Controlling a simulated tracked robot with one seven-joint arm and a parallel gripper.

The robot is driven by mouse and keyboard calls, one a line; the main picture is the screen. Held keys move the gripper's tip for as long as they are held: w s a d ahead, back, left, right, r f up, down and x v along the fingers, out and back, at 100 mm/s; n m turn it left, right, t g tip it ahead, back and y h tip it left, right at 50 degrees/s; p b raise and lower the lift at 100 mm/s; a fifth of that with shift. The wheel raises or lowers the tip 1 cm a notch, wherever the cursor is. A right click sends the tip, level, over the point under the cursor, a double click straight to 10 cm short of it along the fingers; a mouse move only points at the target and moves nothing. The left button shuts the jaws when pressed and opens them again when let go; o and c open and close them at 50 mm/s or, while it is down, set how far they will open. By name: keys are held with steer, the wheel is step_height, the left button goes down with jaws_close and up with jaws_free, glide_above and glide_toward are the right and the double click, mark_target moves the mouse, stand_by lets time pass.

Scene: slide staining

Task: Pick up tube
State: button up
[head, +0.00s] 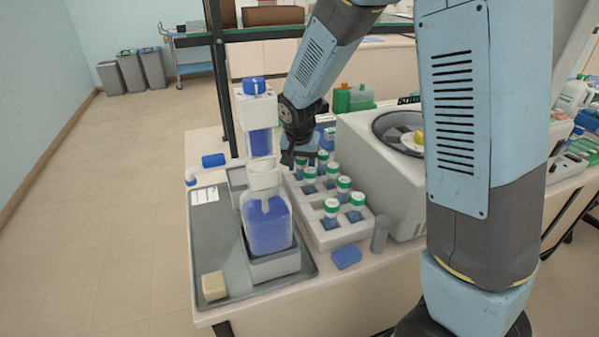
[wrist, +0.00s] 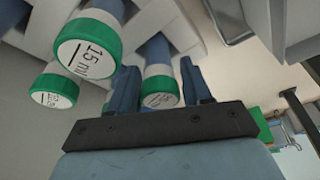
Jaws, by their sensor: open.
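A white rack (head: 327,238) in the head view holds several clear tubes with green caps and blue contents, such as the front tube (head: 331,212). My gripper (head: 297,155) is at the rack's back left end, low over the rearmost tubes. In the wrist view, my gripper (wrist: 160,82) is open. A green-capped tube (wrist: 159,88) stands between its two fingers, with a gap on each side. Two other tubes with green caps show to the left, one large cap marked 15 ml (wrist: 88,48) and another (wrist: 54,88). My arm partly hides the rack's back end.
A tall bottle with blue liquid (head: 267,226) stands on a grey tray (head: 220,245) left of the rack. A white centrifuge (head: 380,165) stands close on the right. A blue block (head: 346,257) and a grey cylinder (head: 381,233) lie near the front. The floor at left is clear.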

steer(key=shift+c, duration=0.5)
steer(key=c, duration=0.7)
steer(key=shift+r, duration=0.1)
